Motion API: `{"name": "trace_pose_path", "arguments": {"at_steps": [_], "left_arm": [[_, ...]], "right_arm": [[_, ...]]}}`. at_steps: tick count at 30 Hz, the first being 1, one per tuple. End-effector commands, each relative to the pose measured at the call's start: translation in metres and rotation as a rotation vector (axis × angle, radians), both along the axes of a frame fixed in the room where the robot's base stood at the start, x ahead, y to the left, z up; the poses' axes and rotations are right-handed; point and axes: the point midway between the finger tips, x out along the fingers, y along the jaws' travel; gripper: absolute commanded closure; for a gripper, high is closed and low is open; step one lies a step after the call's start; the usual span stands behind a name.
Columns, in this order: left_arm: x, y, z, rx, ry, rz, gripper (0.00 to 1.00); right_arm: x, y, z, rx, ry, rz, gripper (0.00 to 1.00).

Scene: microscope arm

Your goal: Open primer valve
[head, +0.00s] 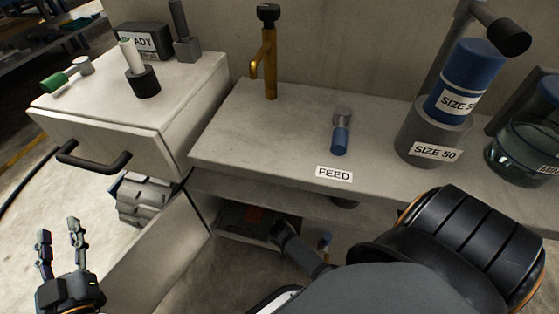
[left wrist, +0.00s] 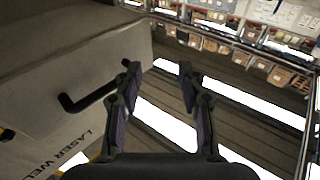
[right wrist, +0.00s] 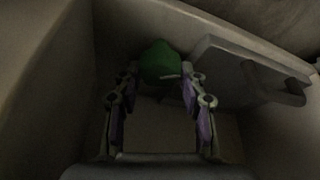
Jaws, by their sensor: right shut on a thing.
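A green knob-like part (right wrist: 160,60) is between the fingertips of my right gripper (right wrist: 158,80) in the right wrist view, inside a dim recess. The gripper is shut on it. Whether it is the primer valve's handle cannot be told. In the head view my right arm reaches down below the bench shelf, and its fingers cannot be made out. A green-handled lever (head: 55,81) is on the cabinet top. My left gripper (head: 59,232) is open and empty, front left.
A cabinet (head: 95,135) with a black handle (head: 92,160) stands at left; the handle also shows in the left wrist view (left wrist: 88,98). A brass tap (head: 268,65), SIZE 50 cylinder (head: 425,135) and glass jar (head: 525,150) stand on the bench. A grey bracket (right wrist: 250,75) is beside my right gripper.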

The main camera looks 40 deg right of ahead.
Motion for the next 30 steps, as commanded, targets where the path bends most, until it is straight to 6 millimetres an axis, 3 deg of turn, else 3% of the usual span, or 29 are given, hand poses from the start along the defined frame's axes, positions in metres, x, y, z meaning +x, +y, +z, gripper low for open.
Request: {"name": "trace_pose_path", "arguments": {"at_steps": [6, 12, 28, 29, 30], "left_arm": [[-0.005, -0.001, -0.055, -0.004, 0.224, -0.004, 0.6], [-0.012, -0.002, -0.084, -0.007, 0.337, -0.008, 0.6], [-0.015, -0.002, -0.095, -0.007, 0.379, -0.01, 0.6], [-0.015, -0.002, -0.095, -0.007, 0.379, -0.01, 0.6], [-0.015, -0.002, -0.095, -0.007, 0.379, -0.01, 0.6]], "right_arm": [[-0.001, -0.001, 0.0, -0.002, 0.003, 0.041, 0.9], [-0.002, -0.001, -0.001, -0.001, 0.004, 0.061, 0.9], [-0.002, 0.0, -0.001, -0.001, 0.004, 0.068, 0.9], [-0.002, 0.0, -0.001, -0.001, 0.004, 0.068, 0.57], [-0.001, 0.0, -0.001, -0.001, 0.004, 0.068, 0.52]]}}
